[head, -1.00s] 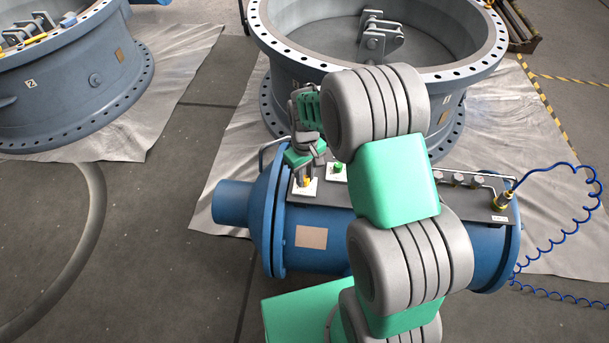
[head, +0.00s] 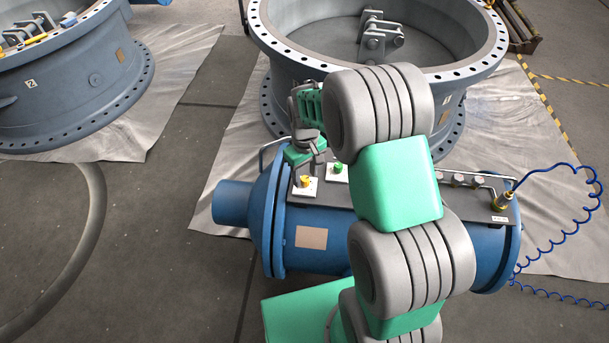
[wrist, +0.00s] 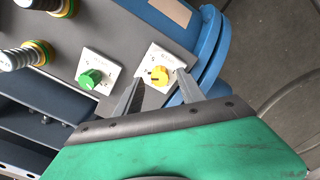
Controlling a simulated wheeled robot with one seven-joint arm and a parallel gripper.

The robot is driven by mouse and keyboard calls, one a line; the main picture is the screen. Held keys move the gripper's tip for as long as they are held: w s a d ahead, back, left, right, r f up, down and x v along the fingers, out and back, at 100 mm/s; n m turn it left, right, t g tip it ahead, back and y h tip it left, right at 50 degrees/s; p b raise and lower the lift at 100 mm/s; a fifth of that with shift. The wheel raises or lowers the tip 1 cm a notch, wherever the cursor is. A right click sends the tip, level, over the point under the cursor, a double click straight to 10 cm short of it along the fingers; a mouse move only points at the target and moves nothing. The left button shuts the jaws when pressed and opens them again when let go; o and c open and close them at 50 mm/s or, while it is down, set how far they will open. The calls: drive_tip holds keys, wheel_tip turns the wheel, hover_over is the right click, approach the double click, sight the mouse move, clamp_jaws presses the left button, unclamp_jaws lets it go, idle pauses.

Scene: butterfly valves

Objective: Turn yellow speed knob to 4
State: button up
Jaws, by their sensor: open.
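The yellow speed knob (head: 305,181) sits on a white square dial plate at the left end of the grey panel on the blue cylinder. In the wrist view the yellow knob (wrist: 159,76) shows a dark mark on its face; the dial's numbers are too small to read. My gripper (head: 306,172) is just above and behind the knob in the head view. In the wrist view its two dark fingers are spread apart, with the knob seen between and just beyond their tips. The gripper is open and holds nothing.
A green knob (head: 338,168) on its own white plate (wrist: 100,70) is close beside the yellow one. A bent metal pipe (head: 268,150) stands near the cylinder's left flange. A large blue valve ring (head: 285,95) stands behind. A coiled blue hose (head: 560,245) hangs at right.

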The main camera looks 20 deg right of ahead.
sight(305, 178)
wheel_tip(305, 178, up, 7)
drive_tip(key=shift+f, duration=0.1)
idle(0.4)
